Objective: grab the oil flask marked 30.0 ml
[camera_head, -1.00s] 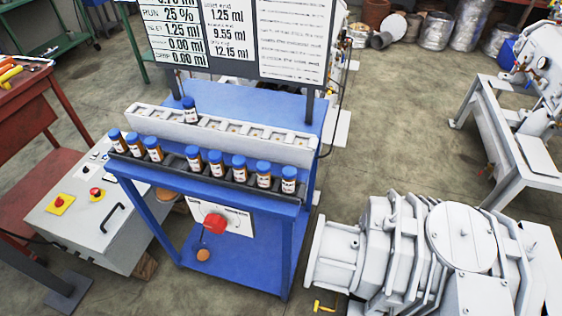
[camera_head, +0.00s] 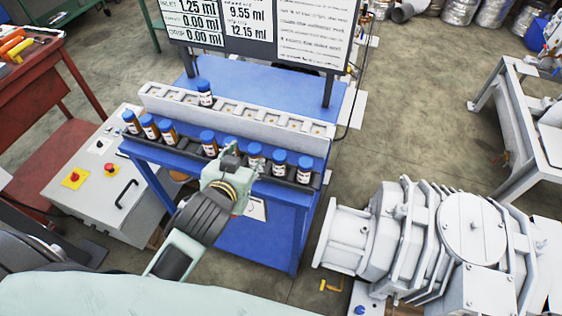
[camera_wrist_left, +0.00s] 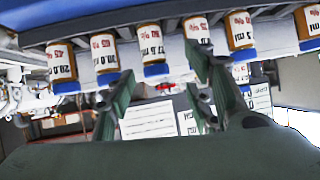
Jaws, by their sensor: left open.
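Several brown oil flasks with blue caps and white labels stand in a front rack (camera_head: 190,156), among them a left-end flask (camera_head: 131,122) and a right-end flask (camera_head: 304,169). Another flask (camera_head: 205,93) stands in the white holder behind. My left gripper (camera_head: 231,157) is open at the rack's front and partly hides one flask. In the left wrist view, the scene is upside down and the gripper's fingers (camera_wrist_left: 163,70) are spread, with a flask (camera_wrist_left: 151,42) roughly between them, not gripped. I cannot tell for sure which label reads 30.0 ml. My right gripper is out of view.
The white slotted holder (camera_head: 240,117) runs behind the rack on the blue stand (camera_head: 255,84). A sign board (camera_head: 245,28) rises behind. A grey control box (camera_head: 100,182) stands left, and a large grey pump (camera_head: 420,238) stands right. Neighbouring flasks are close together.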

